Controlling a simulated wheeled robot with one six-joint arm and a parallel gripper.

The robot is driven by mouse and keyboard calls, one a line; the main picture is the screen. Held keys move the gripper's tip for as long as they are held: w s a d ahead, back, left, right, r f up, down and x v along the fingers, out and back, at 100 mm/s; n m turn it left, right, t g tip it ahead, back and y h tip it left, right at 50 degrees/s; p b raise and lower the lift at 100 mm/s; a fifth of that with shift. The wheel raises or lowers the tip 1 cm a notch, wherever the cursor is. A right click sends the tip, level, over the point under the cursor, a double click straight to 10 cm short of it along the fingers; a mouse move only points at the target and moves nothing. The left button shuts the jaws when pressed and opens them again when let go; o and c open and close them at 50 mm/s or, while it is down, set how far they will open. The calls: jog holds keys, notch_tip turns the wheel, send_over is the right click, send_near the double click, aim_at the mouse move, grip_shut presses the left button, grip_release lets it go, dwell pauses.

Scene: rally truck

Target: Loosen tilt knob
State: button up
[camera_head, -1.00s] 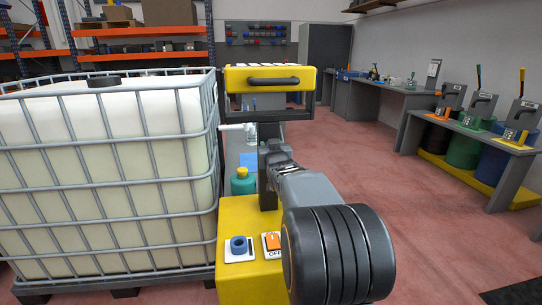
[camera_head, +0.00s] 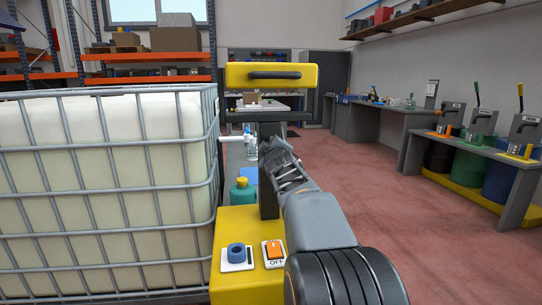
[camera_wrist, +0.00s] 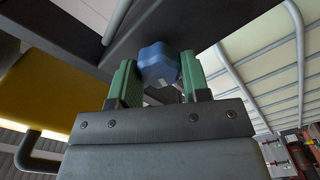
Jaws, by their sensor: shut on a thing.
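The blue lobed tilt knob (camera_wrist: 158,60) sits under a dark beam in the wrist view. The two green finger pads of my gripper (camera_wrist: 157,78) stand on either side of it, and my gripper is shut on the knob. In the head view my gripper (camera_head: 272,150) reaches up beside the dark post (camera_head: 267,200) below the yellow top piece (camera_head: 271,76) with its black handle. The knob is hidden there behind my gripper and the post.
A caged white tank (camera_head: 110,190) stands close on the left. A yellow box (camera_head: 240,240) with a blue knob and an orange OFF switch (camera_head: 273,250) lies below my arm. A teal bottle (camera_head: 243,191) stands behind it. Red floor is open at right.

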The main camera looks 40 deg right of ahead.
jog(key=shift+n+b, duration=0.65)
jog(key=shift+n, duration=1.45)
jog(key=shift+r, duration=0.1)
jog(key=o, duration=0.9)
jog(key=shift+w, duration=0.1)
jog(key=shift+o, duration=0.2)
jog(key=p+v, duration=0.2)
jog(key=v, duration=1.1)
jog(key=shift+s+a+f, duration=0.2)
jog(key=shift+s, duration=0.15)
